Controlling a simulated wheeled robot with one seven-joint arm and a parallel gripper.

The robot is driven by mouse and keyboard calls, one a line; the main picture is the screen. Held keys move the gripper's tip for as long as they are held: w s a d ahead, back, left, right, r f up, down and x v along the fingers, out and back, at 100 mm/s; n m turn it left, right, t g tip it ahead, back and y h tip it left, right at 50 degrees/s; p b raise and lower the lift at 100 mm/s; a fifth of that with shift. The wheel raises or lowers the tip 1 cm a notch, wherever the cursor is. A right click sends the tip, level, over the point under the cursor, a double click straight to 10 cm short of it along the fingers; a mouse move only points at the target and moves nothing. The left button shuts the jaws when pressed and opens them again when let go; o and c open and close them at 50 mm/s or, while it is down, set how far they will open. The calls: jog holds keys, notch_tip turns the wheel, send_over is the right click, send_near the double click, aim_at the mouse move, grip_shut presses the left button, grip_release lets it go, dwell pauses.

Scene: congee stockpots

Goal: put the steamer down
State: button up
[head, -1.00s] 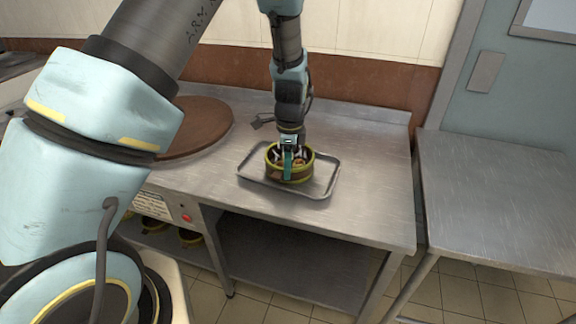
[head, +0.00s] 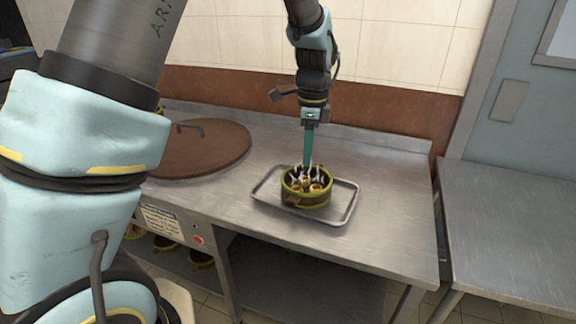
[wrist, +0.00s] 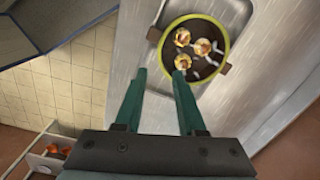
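The steamer (head: 306,197), a round container with a yellow-green rim and several pieces of food inside, sits upright on a metal tray (head: 347,207) on the steel counter. In the wrist view the steamer (wrist: 203,77) lies beyond the fingertips, in the tray (wrist: 236,14). My gripper (head: 308,163) is above and just behind the steamer in the head view.
A round brown lid (head: 195,150) with a handle lies on the counter left of the tray. A second steel table (head: 510,220) stands at the right. Several round containers (head: 165,243) sit on the shelf below. The counter right of the tray is clear.

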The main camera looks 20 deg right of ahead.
jog(key=w+a+r+n, duration=0.1)
jog(key=w+a+n, duration=0.1)
jog(key=a+n, duration=0.6)
jog(key=w+a+r+n, duration=0.1)
jog(key=a+n, duration=0.2)
jog(key=a, duration=0.8)
jog(key=s+a+n, duration=0.3)
jog(key=a+n, duration=0.3)
jog(key=a, duration=0.1)
jog(key=s+a+n+t, duration=0.1)
jog(key=s+a+n, duration=0.2)
jog(key=a+n, duration=0.3)
jog(key=shift+s+a+f, duration=0.15)
jog(key=shift+s+a, duration=0.05)
jog(key=shift+a, duration=1)
